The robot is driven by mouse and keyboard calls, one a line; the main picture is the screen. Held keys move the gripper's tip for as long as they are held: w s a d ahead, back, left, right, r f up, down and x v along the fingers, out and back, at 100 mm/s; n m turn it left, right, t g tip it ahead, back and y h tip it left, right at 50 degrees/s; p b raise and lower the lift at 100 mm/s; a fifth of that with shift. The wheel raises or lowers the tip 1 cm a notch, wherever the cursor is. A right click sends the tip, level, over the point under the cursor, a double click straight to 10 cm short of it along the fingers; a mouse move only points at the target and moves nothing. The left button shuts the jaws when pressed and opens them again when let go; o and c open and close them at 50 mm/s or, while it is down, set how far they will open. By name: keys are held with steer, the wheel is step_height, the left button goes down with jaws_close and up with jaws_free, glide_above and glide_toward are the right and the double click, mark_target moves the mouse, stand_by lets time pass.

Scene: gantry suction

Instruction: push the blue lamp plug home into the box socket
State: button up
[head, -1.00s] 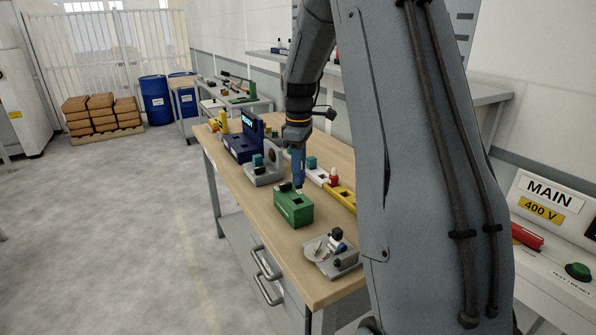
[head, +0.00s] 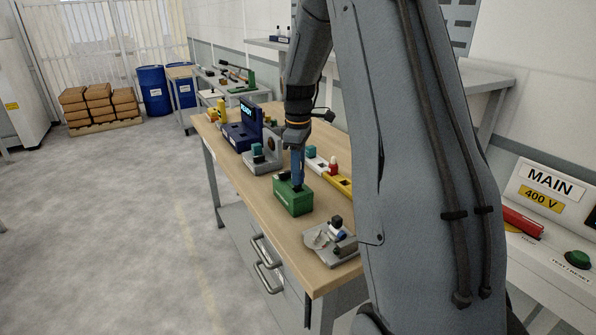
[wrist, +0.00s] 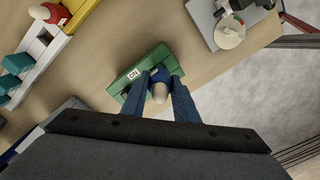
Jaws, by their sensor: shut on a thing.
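The green socket box (head: 291,200) stands on the wooden bench, and it also fills the middle of the wrist view (wrist: 124,84). My gripper (head: 298,182) points down with its blue fingers at the top of the box. In the wrist view my gripper (wrist: 160,82) is shut on the blue lamp plug (wrist: 158,75), which has a pale rounded end. The plug is over the box between the fingers. The fingers hide it in the head view. The socket opening is hidden, so I cannot tell how deep the plug sits.
A grey fixture (head: 334,243) stands near the bench's front end. A yellow block strip (head: 340,184) lies right of the box, with a grey bracket (head: 262,158) and a dark blue unit (head: 240,136) behind. Bare bench top lies left of the box.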

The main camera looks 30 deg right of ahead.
steer(key=shift+f, duration=0.2)
steer(key=shift+f+b, duration=0.3)
steer(key=shift+f, duration=0.9)
steer(key=o, duration=1.2)
steer(key=shift+c, duration=0.2)
steer(key=shift+r, duration=0.1)
steer(key=shift+r+b, duration=1.2)
steer(key=shift+r, duration=2.6)
